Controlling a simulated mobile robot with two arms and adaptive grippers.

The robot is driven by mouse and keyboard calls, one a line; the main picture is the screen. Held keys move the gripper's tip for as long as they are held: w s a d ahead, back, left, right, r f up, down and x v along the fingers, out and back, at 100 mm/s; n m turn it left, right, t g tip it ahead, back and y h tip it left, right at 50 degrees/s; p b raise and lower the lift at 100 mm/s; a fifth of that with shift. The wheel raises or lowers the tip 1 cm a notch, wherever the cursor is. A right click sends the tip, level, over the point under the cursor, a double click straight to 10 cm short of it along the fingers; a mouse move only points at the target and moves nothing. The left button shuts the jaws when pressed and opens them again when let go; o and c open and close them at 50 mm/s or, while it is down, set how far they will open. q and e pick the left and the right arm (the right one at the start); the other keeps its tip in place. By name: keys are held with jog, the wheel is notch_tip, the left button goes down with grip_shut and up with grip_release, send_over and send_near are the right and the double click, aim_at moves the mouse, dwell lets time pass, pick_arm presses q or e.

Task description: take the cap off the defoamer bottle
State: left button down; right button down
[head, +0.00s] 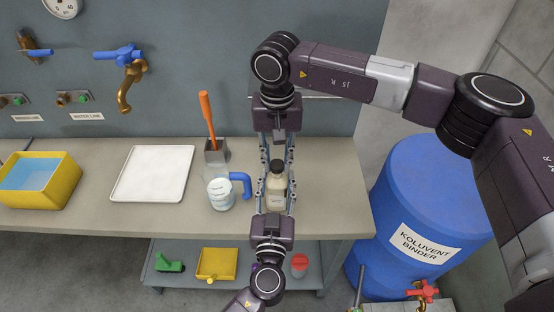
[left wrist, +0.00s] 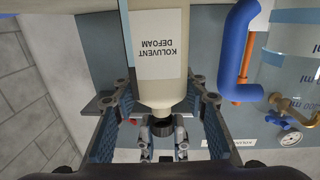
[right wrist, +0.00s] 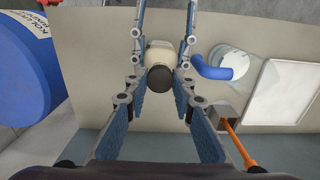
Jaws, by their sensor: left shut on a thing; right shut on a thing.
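The defoamer bottle (head: 277,190) is a cream bottle with a white label, upright at the bench's front right. Its dark cap (head: 277,167) sits on its neck; the cap also shows in the right wrist view (right wrist: 160,79). My left gripper (head: 277,202) comes from the front and is shut on the bottle's body. The label reads upside down in the left wrist view (left wrist: 160,45). My right gripper (head: 278,163) comes from the back and is shut on the cap. Finger contact is hard to see.
Left of the bottle are a clear jug with a blue handle (head: 220,193) and a grey holder (head: 216,155) with an orange-handled tool. Further left are a white tray (head: 150,174) and a yellow tub (head: 68,187). A blue drum (head: 425,200) stands right of the bench.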

aim_at(277, 164)
jog(key=shift+r, duration=0.1)
jog(key=shift+r, duration=1.9)
pick_arm(q)
jog(key=c, duration=1.1)
grip_release()
